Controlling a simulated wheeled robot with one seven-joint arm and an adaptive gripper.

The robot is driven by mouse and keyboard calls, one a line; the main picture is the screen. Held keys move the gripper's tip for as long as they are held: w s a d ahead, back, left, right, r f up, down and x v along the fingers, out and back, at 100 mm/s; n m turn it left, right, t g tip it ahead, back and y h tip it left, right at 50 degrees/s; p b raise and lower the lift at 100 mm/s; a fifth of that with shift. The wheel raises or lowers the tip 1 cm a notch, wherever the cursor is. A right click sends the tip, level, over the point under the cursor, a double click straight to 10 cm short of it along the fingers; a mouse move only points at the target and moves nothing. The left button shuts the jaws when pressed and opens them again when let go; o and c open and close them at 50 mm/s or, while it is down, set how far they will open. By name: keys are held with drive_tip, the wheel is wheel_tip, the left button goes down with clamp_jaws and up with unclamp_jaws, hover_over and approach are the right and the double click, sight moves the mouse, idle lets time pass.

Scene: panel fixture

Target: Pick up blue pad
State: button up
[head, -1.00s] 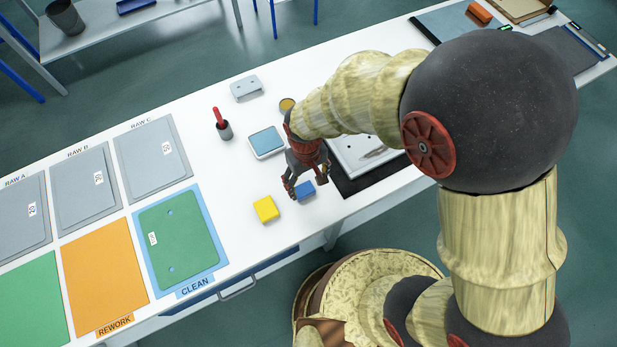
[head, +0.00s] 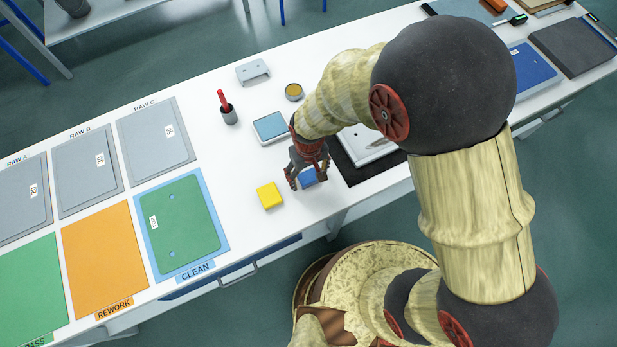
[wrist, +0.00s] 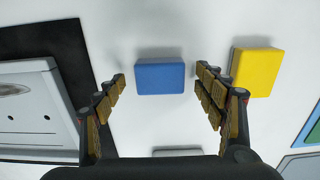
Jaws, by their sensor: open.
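The blue pad (wrist: 160,77) lies flat on the white table and shows between my open fingers in the wrist view. In the head view the blue pad (head: 308,175) is partly hidden behind my gripper (head: 306,180), which is just above it. In the wrist view my gripper (wrist: 160,90) is open and empty, with one finger on each side of the pad, apart from it. Whether the fingertips reach down to the pad's height, I cannot tell.
A yellow block (head: 270,195) lies close beside the pad, near one finger in the wrist view (wrist: 256,72). A grey panel on a black mat (head: 350,178) lies on the other side. A blue-topped tray (head: 270,126) and a cup with a red handle (head: 228,112) stand behind.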

sight(308, 176)
drive_tip(key=shift+c, duration=0.5)
drive_tip(key=c, duration=1)
drive_tip(key=shift+r, duration=0.1)
drive_tip(key=shift+r, duration=0.4)
wheel_tip(308, 176, up, 2)
drive_tip(key=shift+r+p, duration=0.1)
drive_tip(key=shift+p, duration=0.5)
drive_tip(key=s+d+r+p, duration=0.1)
drive_tip(key=s+d+r, duration=0.3)
drive_tip(key=d+r, duration=0.1)
drive_tip(key=s+d+r+p, duration=0.2)
drive_tip(key=s+d+r, duration=0.3)
drive_tip(key=shift+s+d, duration=0.1)
drive_tip(key=shift+s, duration=0.2)
